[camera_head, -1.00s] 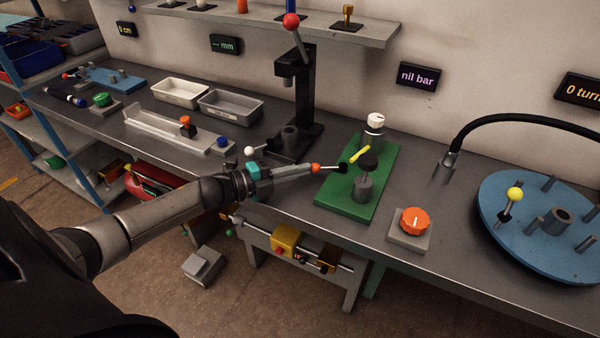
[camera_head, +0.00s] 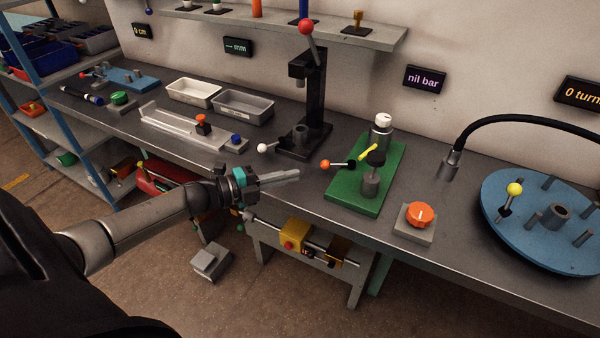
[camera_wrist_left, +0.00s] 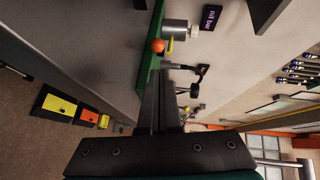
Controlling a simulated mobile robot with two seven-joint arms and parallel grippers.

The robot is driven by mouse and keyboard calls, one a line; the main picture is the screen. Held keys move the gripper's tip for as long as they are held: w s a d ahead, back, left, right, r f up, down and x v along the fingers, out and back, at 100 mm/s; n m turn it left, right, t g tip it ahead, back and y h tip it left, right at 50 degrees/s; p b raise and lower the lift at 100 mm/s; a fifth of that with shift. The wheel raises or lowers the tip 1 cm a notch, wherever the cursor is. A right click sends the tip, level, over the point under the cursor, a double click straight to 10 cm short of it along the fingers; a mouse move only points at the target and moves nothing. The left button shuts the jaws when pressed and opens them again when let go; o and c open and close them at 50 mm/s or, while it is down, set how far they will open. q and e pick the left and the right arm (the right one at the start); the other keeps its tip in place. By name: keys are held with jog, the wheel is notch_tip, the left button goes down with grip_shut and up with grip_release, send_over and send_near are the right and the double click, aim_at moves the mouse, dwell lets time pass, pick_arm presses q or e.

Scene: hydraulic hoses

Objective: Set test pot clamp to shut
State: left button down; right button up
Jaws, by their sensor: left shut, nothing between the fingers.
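The green base plate (camera_head: 350,196) lies on the bench and bears the test pot fittings. A lever with an orange ball (camera_head: 325,165) points left from a black hub; the ball also shows in the left wrist view (camera_wrist_left: 157,45). A metal cylinder with a white cap (camera_head: 381,122) is at the back of the plate. My left gripper (camera_head: 298,174) is shut and empty, left of the orange ball and apart from it. My right gripper is not in view.
An orange knob on a grey block (camera_head: 419,216) sits right of the plate. A blue turntable (camera_head: 535,240) is at the right. The "nil bar" display (camera_head: 424,79) hangs on the wall.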

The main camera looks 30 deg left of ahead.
pick_arm(q)
jog(key=a+f+v, duration=0.1)
jog(key=v, duration=0.5)
jog(key=d, duration=0.2)
jog(key=d+n+t+y, duration=0.1)
jog(key=d+f+t+y, duration=0.1)
jog(key=d, duration=0.1)
jog(key=shift+d+f, duration=0.1)
jog(key=shift+d, duration=0.2)
jog(key=n+y+b, duration=0.1)
jog(key=n+y, duration=0.4)
jog(key=y, duration=0.3)
send_near(314, 190)
jog(key=w, duration=0.3)
jog(key=w+r+b, duration=0.1)
jog(key=w, duration=0.2)
jog(key=w+a+b, duration=0.1)
jog(key=w, duration=0.2)
jog(key=shift+w+r, duration=0.15)
jog(key=shift+w, duration=0.25)
jog(key=shift+w+r+b, duration=0.15)
jog(key=shift+w+b, duration=0.2)
jog(key=shift+w, duration=0.45)
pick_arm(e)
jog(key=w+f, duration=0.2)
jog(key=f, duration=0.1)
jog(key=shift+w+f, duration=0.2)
